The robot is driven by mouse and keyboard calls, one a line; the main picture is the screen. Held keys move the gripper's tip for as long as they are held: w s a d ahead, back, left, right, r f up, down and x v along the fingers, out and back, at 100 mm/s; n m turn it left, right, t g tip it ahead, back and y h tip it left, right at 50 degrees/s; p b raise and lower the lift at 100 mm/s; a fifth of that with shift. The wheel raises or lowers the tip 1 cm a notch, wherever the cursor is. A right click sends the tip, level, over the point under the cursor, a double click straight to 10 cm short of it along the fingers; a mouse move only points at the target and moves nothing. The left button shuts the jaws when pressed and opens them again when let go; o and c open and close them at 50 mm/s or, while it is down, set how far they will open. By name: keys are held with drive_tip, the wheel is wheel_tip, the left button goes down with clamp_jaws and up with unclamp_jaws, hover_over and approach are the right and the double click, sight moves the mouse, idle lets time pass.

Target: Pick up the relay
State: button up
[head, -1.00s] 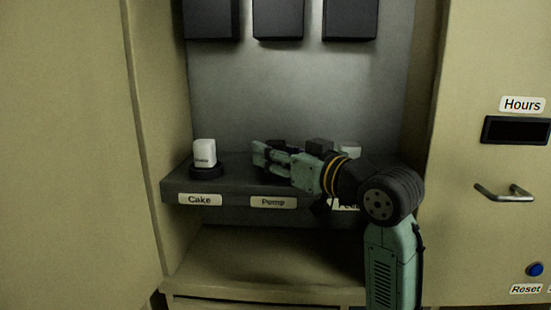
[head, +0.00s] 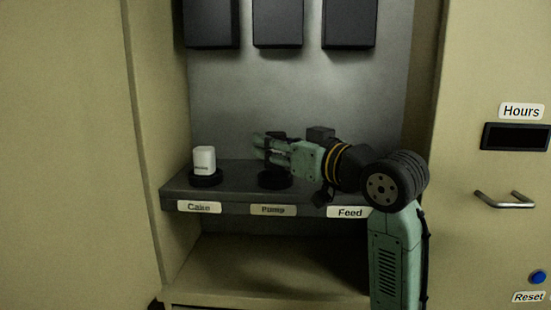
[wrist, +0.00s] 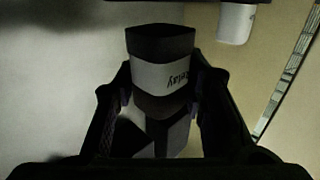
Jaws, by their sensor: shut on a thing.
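My gripper (head: 266,147) is shut on a relay (wrist: 163,72), which has a dark top and a white band with the word "relay". The relay sits between the two fingers in the wrist view. In the head view my gripper is above the round dark socket (head: 275,180) behind the "Pump" label, and the fingers mostly hide the relay. A white thing, likely that one, shows at the top of the wrist view (wrist: 236,22).
The grey shelf (head: 235,194) lies in a recess between beige cabinet walls. Dark boxes (head: 278,22) hang above it. My arm covers the area behind the "Feed" label (head: 349,212). A handle (head: 504,197) juts out at the right.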

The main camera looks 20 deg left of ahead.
drive_tip(key=s+d+r+b, duration=0.1)
drive_tip(key=s+d+b, duration=0.1)
drive_tip(key=s, duration=1.3)
drive_tip(key=shift+s+d+r, duration=0.4)
drive_tip(key=shift+d, duration=0.15)
drive_tip(key=shift+s, duration=0.1)
